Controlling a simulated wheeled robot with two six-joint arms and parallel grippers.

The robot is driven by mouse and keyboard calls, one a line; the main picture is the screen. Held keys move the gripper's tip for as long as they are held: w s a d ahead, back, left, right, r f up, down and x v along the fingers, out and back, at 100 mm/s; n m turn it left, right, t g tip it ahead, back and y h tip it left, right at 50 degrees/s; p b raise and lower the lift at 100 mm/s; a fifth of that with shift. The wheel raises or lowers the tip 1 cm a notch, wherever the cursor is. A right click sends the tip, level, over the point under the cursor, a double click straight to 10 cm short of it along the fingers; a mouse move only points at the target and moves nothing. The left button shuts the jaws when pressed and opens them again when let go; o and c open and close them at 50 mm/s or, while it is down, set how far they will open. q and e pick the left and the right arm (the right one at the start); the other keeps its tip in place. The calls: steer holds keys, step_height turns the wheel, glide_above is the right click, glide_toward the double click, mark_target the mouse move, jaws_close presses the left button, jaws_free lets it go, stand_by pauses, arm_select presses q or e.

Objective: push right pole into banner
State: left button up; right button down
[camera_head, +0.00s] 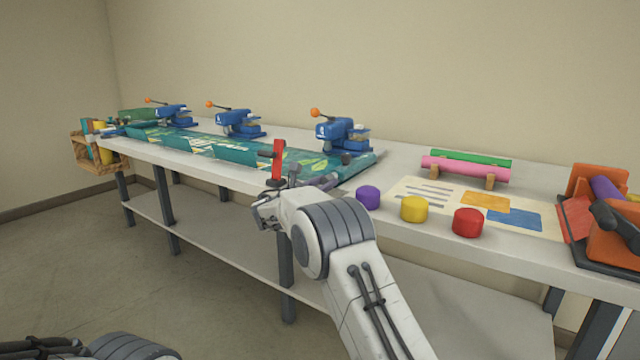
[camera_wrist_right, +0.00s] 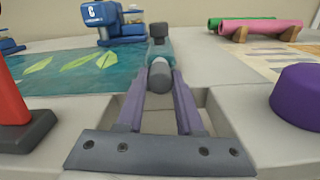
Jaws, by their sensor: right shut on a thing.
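The teal banner (camera_head: 365,164) with green leaves lies along the bench, and its right part shows in the wrist view (camera_wrist_right: 60,78). My right gripper (camera_head: 326,181) is at the banner's right end near the bench's front edge. In the wrist view its two purplish fingers (camera_wrist_right: 160,82) are closed around the grey round end of the right pole (camera_wrist_right: 160,74). The pole points away from me into a teal sleeve at the banner's edge. A dark knob (camera_wrist_right: 158,30) shows at the far end. How deep the pole sits is hidden. My left gripper is out of view.
A red lever (camera_head: 278,162) stands left of my right gripper; purple (camera_head: 368,197), yellow (camera_head: 414,209) and red (camera_head: 468,222) buttons lie to its right. Several blue presses (camera_head: 343,134) line the back. Rolls (camera_head: 465,168) and an orange device (camera_head: 612,230) stand at right.

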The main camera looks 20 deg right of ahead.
steer(key=shift+w+d, duration=0.35)
steer(key=shift+d, duration=0.2)
steer(key=shift+r, duration=0.1)
steer(key=c, duration=0.5)
jaws_free()
steer(key=shift+w+d, duration=0.1)
steer(key=shift+c, duration=0.2)
steer(key=shift+a, duration=0.2)
steer(key=shift+a, duration=0.2)
steer(key=p+v, duration=0.1)
steer(key=v, duration=0.9)
steer(key=shift+d, duration=0.1)
